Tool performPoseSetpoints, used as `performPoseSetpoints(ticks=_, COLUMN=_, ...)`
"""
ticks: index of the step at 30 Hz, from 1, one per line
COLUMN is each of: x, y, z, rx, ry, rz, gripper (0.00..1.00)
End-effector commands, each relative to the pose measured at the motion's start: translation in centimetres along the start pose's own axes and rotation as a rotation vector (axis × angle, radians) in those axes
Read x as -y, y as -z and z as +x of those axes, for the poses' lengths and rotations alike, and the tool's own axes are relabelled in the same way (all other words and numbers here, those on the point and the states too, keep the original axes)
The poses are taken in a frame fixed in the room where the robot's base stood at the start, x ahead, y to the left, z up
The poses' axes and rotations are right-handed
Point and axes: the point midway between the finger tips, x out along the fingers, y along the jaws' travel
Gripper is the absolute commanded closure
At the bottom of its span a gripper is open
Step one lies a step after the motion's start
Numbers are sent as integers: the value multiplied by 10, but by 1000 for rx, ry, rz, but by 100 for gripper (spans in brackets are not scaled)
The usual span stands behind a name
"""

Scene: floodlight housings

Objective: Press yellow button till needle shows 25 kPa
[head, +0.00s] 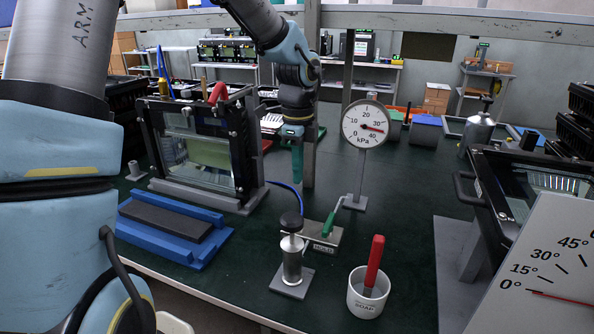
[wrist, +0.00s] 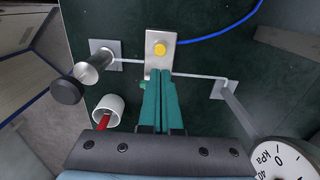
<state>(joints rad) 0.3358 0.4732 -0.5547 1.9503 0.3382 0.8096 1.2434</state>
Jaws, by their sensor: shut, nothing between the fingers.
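The yellow button (wrist: 160,49) sits on a small metal plate (wrist: 155,70) in the wrist view. In the head view this plate (head: 322,246) carries a green lever, and I cannot make out the button there. My gripper (head: 297,178) hangs above the bench behind the plate, fingers down. Its green fingers (wrist: 162,78) are closed together, empty, and appear just short of the button in the wrist view. The kPa gauge (head: 357,134) stands on a post; its red needle points right and slightly down, between about 30 and 40. In the wrist view the gauge (wrist: 285,165) is cut off.
A hand pump (head: 291,262) with a black knob stands beside the plate. A white cup (head: 364,301) with a red-handled tool stands in front. A blue tray (head: 170,237) and a framed glass housing (head: 195,150) are at left. An angle dial (head: 550,270) fills the right corner.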

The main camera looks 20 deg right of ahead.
Motion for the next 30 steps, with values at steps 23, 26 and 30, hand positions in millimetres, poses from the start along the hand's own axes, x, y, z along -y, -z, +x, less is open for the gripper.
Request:
performPoseSetpoints(ticks=23, x=-1, y=0, z=107, rx=0, ry=-1, rz=0, gripper=100)
performPoseSetpoints(ticks=26, x=0, y=0, z=107, rx=0, ry=0, rz=0, gripper=100)
performPoseSetpoints(ticks=30, x=0, y=0, z=107, rx=0, ry=0, rz=0, gripper=100)
